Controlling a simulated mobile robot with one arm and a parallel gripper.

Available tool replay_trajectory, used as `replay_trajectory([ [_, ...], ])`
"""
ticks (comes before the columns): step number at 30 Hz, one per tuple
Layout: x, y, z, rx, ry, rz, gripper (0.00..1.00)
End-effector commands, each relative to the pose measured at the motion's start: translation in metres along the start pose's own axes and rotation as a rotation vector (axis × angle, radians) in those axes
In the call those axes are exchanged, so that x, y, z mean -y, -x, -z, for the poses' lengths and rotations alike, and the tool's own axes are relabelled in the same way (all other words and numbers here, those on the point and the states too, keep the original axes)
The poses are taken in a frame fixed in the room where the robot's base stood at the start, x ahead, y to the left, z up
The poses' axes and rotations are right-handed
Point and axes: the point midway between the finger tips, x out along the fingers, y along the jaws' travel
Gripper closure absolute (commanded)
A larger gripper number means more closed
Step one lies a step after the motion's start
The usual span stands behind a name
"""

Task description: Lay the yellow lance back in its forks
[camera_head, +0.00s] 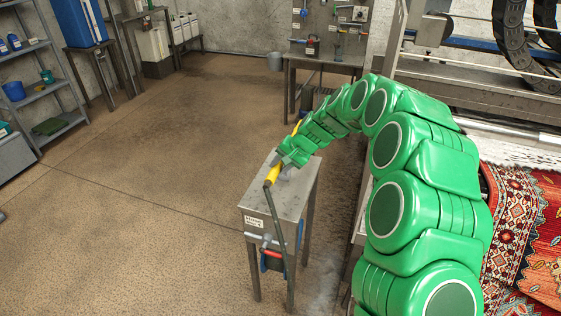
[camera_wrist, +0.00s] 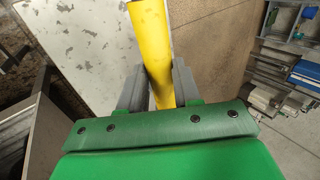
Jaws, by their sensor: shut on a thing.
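The yellow lance (camera_head: 272,175) is in my gripper (camera_head: 286,160), over the top of a small grey metal stand (camera_head: 289,190). My green arm hides part of it, and another bit of yellow shows beyond the gripper. In the wrist view the lance (camera_wrist: 150,40) runs up between the two grey fingers of my gripper (camera_wrist: 158,80), which are shut on it. The worn pale stand top (camera_wrist: 75,35) lies below. I cannot tell the gap between lance and top. I cannot make out the forks in either view.
A dark hose (camera_head: 279,225) hangs from the lance's near end down the stand's front, past red and blue fittings. My arm fills the right side, beside a machine frame and patterned rug (camera_head: 535,225). A workbench (camera_head: 325,62) stands behind. The brown floor (camera_head: 150,170) at left is clear.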

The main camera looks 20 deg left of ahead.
Motion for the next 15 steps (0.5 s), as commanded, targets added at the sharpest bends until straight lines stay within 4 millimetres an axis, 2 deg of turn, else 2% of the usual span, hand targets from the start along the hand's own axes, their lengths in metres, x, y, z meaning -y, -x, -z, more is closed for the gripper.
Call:
replay_trajectory([
  [15, -0.015, -0.023, -0.001, -0.001, 0.001, 0.001, 1.0],
])
